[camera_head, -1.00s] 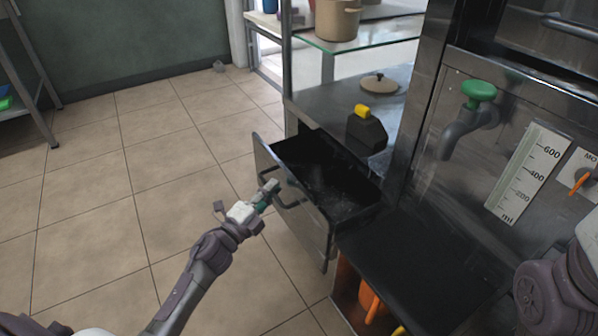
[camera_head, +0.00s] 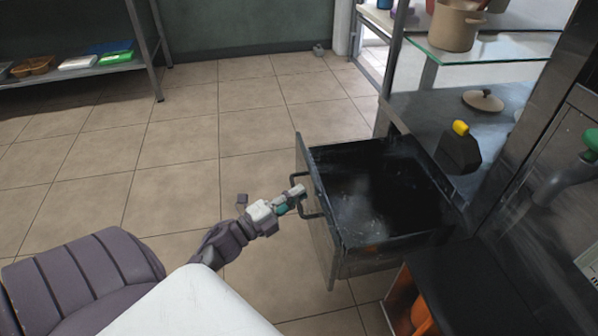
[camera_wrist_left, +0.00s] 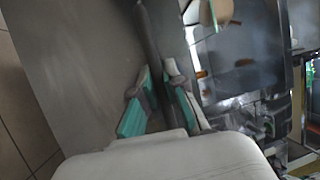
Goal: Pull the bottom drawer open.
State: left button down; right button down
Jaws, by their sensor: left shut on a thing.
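The bottom drawer (camera_head: 325,240) is pulled well out from the metal cabinet in the head view. Its dark inside is open to view and looks empty. A dark bar handle (camera_head: 309,214) is on its front face. My left gripper (camera_head: 298,197) reaches it from the left and is shut on the handle. In the left wrist view, the teal-padded fingers (camera_wrist_left: 158,100) of that gripper are around the dark handle bar (camera_wrist_left: 148,40), against the grey drawer front (camera_wrist_left: 85,75). My right gripper is not in view.
A black block with a yellow top (camera_head: 459,150) and a lid (camera_head: 483,100) are on the counter behind the drawer. An orange thing (camera_head: 421,314) is in the lower opening. A shelf with trays (camera_head: 95,62) stands far left. The tiled floor left of the drawer is clear.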

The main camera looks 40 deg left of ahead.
pick_arm(q)
jog(key=c, duration=1.2)
grip_release()
jog(key=v, duration=1.2)
jog(key=shift+r, duration=0.15)
